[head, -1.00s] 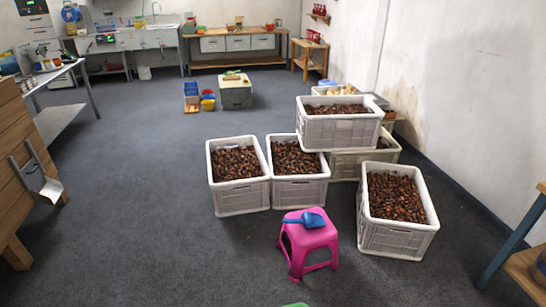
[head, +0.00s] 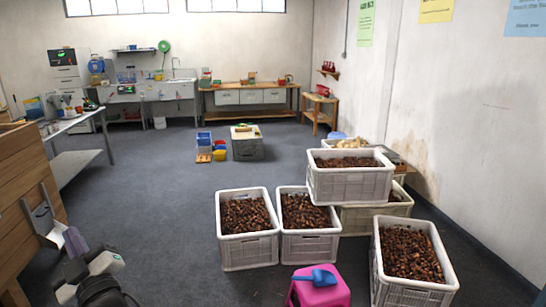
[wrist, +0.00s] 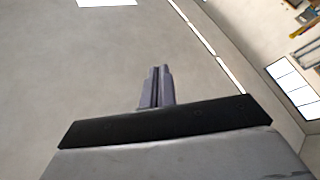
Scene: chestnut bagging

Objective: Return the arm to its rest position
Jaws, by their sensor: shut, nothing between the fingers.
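My gripper (wrist: 160,72) is shut and empty in the wrist view, with its two grey fingers side by side. The wrist view looks toward the ceiling and the tops of the walls. In the head view my gripper (head: 74,240) shows at the lower left, pointing up, close to the wooden bench side. Part of my arm shows below it at the bottom edge.
Several white crates (head: 249,251) of chestnuts stand at the right, some stacked. A pink stool (head: 318,293) with a blue scoop (head: 316,277) on it stands in front of them. A wooden bench (head: 25,185) is at the left.

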